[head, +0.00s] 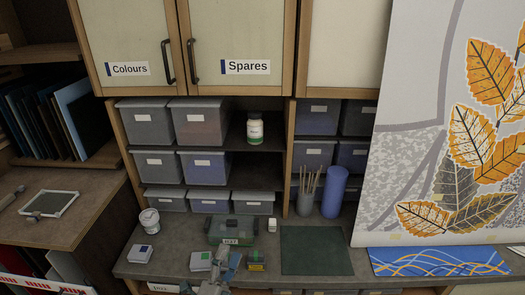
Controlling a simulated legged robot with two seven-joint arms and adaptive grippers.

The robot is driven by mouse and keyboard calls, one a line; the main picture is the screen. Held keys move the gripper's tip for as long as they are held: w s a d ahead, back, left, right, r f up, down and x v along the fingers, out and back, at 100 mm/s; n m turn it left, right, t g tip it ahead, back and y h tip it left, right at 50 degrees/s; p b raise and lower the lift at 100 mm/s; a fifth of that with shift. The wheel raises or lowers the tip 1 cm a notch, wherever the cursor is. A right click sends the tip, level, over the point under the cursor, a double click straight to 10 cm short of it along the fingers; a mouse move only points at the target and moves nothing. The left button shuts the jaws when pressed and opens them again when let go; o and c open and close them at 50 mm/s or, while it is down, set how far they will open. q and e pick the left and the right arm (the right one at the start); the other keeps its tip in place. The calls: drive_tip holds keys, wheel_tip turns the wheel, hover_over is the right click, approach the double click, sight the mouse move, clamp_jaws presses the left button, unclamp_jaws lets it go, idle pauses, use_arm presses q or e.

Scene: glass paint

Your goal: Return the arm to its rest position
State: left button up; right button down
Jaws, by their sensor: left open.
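My left gripper (222,260) is at the bottom of the head view, left of the middle. It is open, and I see nothing held in it. It is small and partly lost against the things on the counter behind it. It appears in front of a green labelled box (231,229) and a white box with a green mark (201,261). I cannot tell how far above the counter (340,222) it is. My right gripper is not in view.
A black-and-yellow box (256,262) is right of the gripper. A dark green mat (316,251) lies bare farther right. A white tub (149,219) and a small box (139,254) stand left. Behind are a brush pot (306,201), a blue roll (334,192) and shelved bins (147,124).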

use_arm(q)
drive_tip(key=s+a+f+n+g+y, duration=0.1)
drive_tip(key=a+f+n+g+y, duration=0.2)
drive_tip(key=f, duration=0.4)
drive_tip(key=a+f+n+g+y, duration=0.1)
drive_tip(key=a+f+n+y, duration=0.3)
drive_tip(key=f+n, duration=0.25)
drive_tip(key=s+a+f+n+g+y, duration=0.1)
drive_tip(key=s+a+f+n+g, duration=0.25)
drive_tip(key=s+f+g, duration=0.6)
drive_tip(key=s+a+f+n+g, duration=0.2)
drive_tip(key=s+f+n+g, duration=0.3)
drive_tip(key=s+f, duration=1.25)
drive_tip(key=f, duration=2.4)
drive_tip(key=s+a+f+g, duration=0.2)
drive_tip(key=s+a+f, duration=0.1)
drive_tip(key=s+f, duration=1)
drive_tip(key=s, duration=0.3)
drive_tip(key=shift+s+f+y, duration=0.3)
drive_tip(key=shift+s, duration=0.1)
drive_tip(key=shift+a, duration=0.1)
